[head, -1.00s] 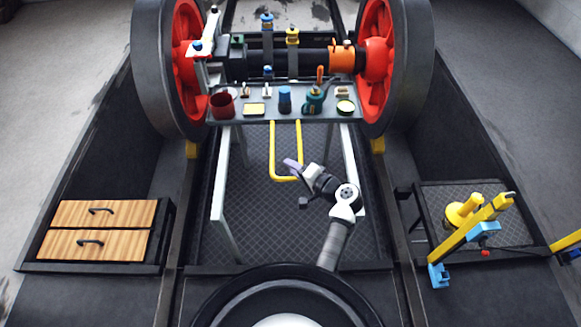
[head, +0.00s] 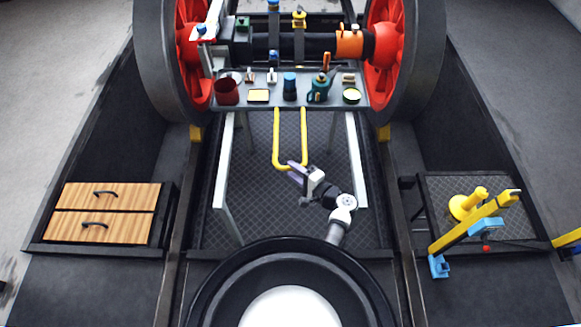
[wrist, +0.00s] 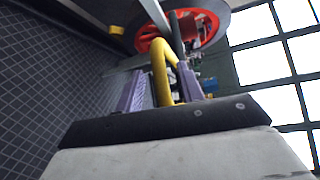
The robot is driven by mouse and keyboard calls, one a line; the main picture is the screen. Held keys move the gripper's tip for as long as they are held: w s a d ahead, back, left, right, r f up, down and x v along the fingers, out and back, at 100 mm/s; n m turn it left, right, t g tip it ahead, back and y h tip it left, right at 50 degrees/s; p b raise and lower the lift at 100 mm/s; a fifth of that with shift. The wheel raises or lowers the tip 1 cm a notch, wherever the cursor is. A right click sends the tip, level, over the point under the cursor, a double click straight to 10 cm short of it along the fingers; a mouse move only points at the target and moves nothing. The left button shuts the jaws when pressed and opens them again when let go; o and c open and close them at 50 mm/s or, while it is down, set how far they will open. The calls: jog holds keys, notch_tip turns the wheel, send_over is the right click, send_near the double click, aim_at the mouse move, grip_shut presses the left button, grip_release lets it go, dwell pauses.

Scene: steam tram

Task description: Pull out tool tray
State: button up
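The grey tool tray (head: 240,103) lies between the red wheels in the head view, with small tools and cans on it. A yellow U-shaped handle (head: 277,140) hangs from its front edge. My gripper (head: 292,166) is at the handle's lower crossbar, pointing up and left. In the wrist view the yellow handle (wrist: 159,75) runs between the two purple fingers of my gripper (wrist: 160,92). The fingers look apart, with space beside the bar. I cannot tell whether either finger touches it.
White posts (head: 357,160) stand on both sides below the tray. A wooden drawer unit (head: 108,211) is at the left. A yellow and blue crane-like stand (head: 470,225) is at the right. The patterned floor (head: 270,210) under the tray is mostly clear.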

jog(key=shift+x, duration=1.1)
grip_shut()
